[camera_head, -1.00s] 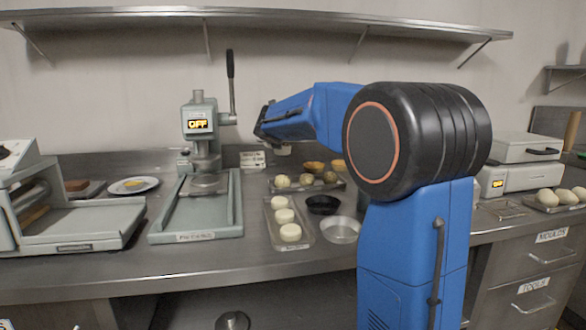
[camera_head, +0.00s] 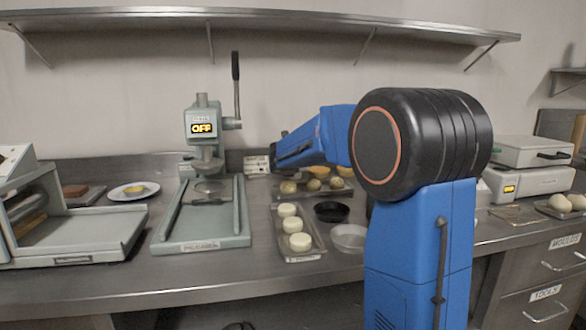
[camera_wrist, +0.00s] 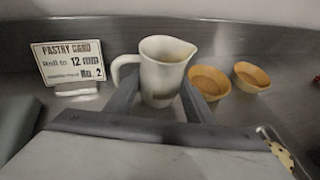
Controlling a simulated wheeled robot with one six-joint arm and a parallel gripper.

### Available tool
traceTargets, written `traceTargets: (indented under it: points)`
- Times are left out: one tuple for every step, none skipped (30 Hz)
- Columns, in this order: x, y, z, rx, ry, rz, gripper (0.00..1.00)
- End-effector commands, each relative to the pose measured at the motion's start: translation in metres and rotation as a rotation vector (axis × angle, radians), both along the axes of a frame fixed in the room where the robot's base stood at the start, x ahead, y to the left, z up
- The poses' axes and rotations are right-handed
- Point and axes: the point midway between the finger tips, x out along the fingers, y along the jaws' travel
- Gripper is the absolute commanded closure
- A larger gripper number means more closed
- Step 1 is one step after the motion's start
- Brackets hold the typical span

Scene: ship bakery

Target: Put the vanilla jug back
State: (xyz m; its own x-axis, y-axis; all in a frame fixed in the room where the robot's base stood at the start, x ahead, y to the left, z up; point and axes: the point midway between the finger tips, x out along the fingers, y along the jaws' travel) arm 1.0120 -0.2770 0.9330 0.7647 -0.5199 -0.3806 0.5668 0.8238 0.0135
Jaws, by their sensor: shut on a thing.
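The vanilla jug, a cream-white jug (camera_wrist: 165,76) with a handle on its left and a spout on its right, stands upright in the middle of the wrist view. My gripper (camera_wrist: 158,88) has one finger on each side of its body and is shut on it. The jug's lower part is partly hidden by the fingers and wrist. I cannot tell whether its base touches the steel counter. In the head view my blue arm reaches left over the back of the counter, and neither the jug nor the fingertips can be made out.
A pastry card (camera_wrist: 70,65) stands left of the jug. Two tan bowls (camera_wrist: 208,83) (camera_wrist: 252,77) sit to its right. In the head view a press (camera_head: 203,130) stands left of the arm. A tray of white rounds (camera_head: 309,252), a black bowl (camera_head: 331,211) and a metal bowl (camera_head: 349,238) lie in front.

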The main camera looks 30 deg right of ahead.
Motion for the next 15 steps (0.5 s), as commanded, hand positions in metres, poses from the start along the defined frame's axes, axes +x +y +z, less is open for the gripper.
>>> traceTargets:
  points:
    - [0.0001,-0.0001,0.0007,-0.001,-0.001,0.000,0.84]
    - [0.0000,0.0000,0.0006,-0.001,-0.001,0.000,0.84]
    - [0.0000,0.0000,0.0000,-0.001,-0.001,0.000,0.84]
    - [0.0000,0.0000,-0.0007,-0.001,-0.001,0.000,0.84]
    - [0.0001,0.0000,-0.0014,-0.001,0.000,0.000,0.84]
    - [0.0001,0.0000,-0.0020,-0.001,0.001,0.000,0.47]
    - [0.0001,0.0000,-0.0019,-0.001,0.001,0.000,0.40]
    - [0.0001,0.0000,-0.0019,-0.001,0.001,0.000,0.33]
    - [0.0001,-0.0001,-0.0018,0.000,0.000,0.000,0.33]
    - [0.0001,0.0000,-0.0019,0.000,0.000,0.000,0.33]
    - [0.0001,0.0000,-0.0019,0.000,0.000,0.000,0.33]
    - [0.0001,0.0000,-0.0019,0.000,0.000,0.000,0.33]
    - [0.0001,0.0000,-0.0019,0.000,0.000,0.000,0.33]
    - [0.0001,0.0000,-0.0019,0.000,0.000,0.000,0.33]
    - [0.0001,0.0000,-0.0019,0.000,0.000,0.000,0.33]
